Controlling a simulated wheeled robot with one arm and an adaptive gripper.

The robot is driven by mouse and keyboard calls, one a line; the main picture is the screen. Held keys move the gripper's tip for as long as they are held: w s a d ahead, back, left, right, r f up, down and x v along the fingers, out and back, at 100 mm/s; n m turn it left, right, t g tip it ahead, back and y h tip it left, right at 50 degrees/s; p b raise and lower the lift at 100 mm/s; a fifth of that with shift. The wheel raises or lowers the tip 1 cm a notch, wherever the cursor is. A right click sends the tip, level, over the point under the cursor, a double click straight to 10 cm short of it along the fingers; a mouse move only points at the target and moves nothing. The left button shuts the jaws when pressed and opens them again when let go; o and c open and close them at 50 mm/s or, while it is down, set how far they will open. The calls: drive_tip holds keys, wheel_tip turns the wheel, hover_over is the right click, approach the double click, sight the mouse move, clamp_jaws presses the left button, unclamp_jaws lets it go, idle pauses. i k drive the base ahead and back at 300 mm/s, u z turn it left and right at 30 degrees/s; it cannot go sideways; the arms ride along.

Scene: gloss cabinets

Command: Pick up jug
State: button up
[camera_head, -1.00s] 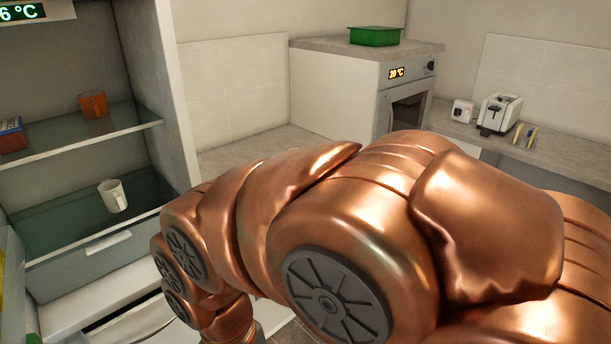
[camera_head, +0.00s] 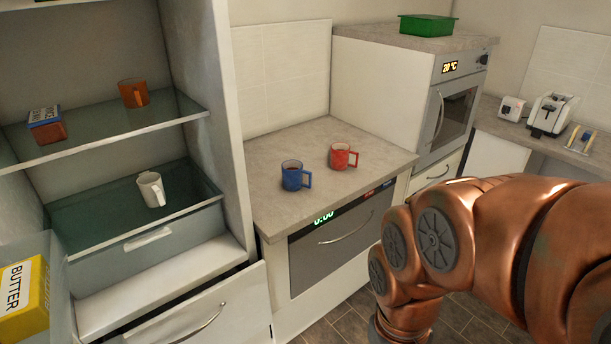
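No vessel is plainly a jug; several handled cups show. A blue cup (camera_head: 293,175) and a red cup (camera_head: 340,156) stand upright on the grey counter (camera_head: 275,213), the red one to the right and farther back. A white cup (camera_head: 151,189), slightly tilted in the picture, is in the fridge's lower compartment. An orange cup (camera_head: 133,92) stands on the glass shelf (camera_head: 90,130) above. My copper-coloured arm fills the lower right. My gripper is out of the picture, so its fingers and anything in them are hidden.
The fridge stands open at left, with a yellow butter box (camera_head: 25,298) and a small red-and-blue box (camera_head: 46,125). A drawer (camera_head: 205,315) below sticks out. A toaster (camera_head: 553,114) and a green container (camera_head: 426,25) are at right. Tiled floor shows between.

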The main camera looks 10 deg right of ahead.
sight(151, 186)
drive_tip(key=u, duration=0.05)
drive_tip(key=i, duration=0.2)
drive_tip(key=u, duration=1.7)
drive_tip(key=i, duration=0.5)
